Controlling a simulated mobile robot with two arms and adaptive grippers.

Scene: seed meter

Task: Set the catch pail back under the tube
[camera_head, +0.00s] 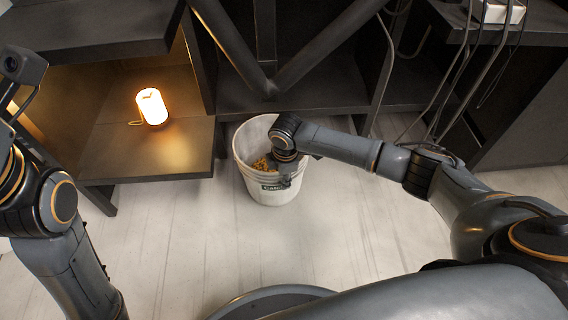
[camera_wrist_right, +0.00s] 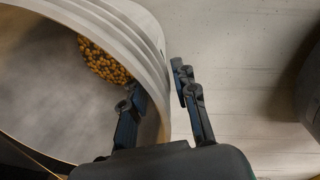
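The catch pail (camera_head: 264,190) is a white bucket with a dark label. It stands upright on the floor below the dark frame, with yellow-brown seeds (camera_head: 264,163) inside. My right gripper (camera_head: 284,172) is at the pail's near right side. In the right wrist view, one finger of the right gripper (camera_wrist_right: 160,92) is inside the pail (camera_wrist_right: 120,20) and the other is outside, with the wall between them. I cannot tell whether both fingers press on the wall. The seeds also show there (camera_wrist_right: 104,62). My left arm shows at the left edge, its fingers out of view. I cannot make out the tube for certain.
A glowing lamp (camera_head: 152,106) stands on a low dark shelf (camera_head: 150,165) just left of the pail. Crossed dark struts (camera_head: 268,84) rise behind the pail. Cables (camera_head: 455,85) hang at the right from a power strip (camera_head: 497,11). The pale floor in front is clear.

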